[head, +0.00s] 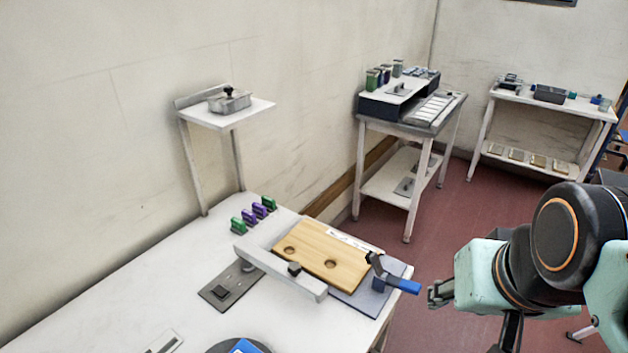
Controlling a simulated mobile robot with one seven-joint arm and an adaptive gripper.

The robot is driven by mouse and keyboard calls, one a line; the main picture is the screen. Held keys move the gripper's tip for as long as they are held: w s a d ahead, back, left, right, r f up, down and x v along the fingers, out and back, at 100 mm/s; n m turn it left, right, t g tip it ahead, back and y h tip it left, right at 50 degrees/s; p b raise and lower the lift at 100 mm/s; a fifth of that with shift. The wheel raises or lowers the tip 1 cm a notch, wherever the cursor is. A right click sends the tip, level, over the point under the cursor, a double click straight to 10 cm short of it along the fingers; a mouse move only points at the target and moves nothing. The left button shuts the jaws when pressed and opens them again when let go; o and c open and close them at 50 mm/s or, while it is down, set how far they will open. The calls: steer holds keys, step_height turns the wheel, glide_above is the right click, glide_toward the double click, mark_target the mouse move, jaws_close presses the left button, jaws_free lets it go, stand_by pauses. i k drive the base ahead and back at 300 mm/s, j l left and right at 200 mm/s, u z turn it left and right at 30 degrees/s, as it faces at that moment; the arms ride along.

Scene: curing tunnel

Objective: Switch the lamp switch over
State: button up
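I cannot say for sure which thing is the lamp switch. A dark grey plate (230,287) with a small black block (220,292) lies flat on the near white table, left of a wooden board. A pale plate with a slot (165,343) is cut off at the bottom edge. My gripper (432,294) is at the right, beyond the table's right edge, pointing left. Its fingertips are close to the blue end of a black-and-blue handle (403,285); I cannot tell if they touch. The fingers are too small and edge-on to show whether they are open.
A wooden board with two holes (320,255) sits behind a white bar (280,273) on the white table (110,290). Several green and purple blocks (255,212) stand behind. A raised shelf (225,112) holds a metal box. Two more benches stand farther back; red floor is open between.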

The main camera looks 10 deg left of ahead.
mark_target(220, 292)
steer(key=u, duration=1.55)
steer(key=k+l+u, duration=0.15)
steer(key=k, duration=0.25)
steer(key=l, duration=0.1)
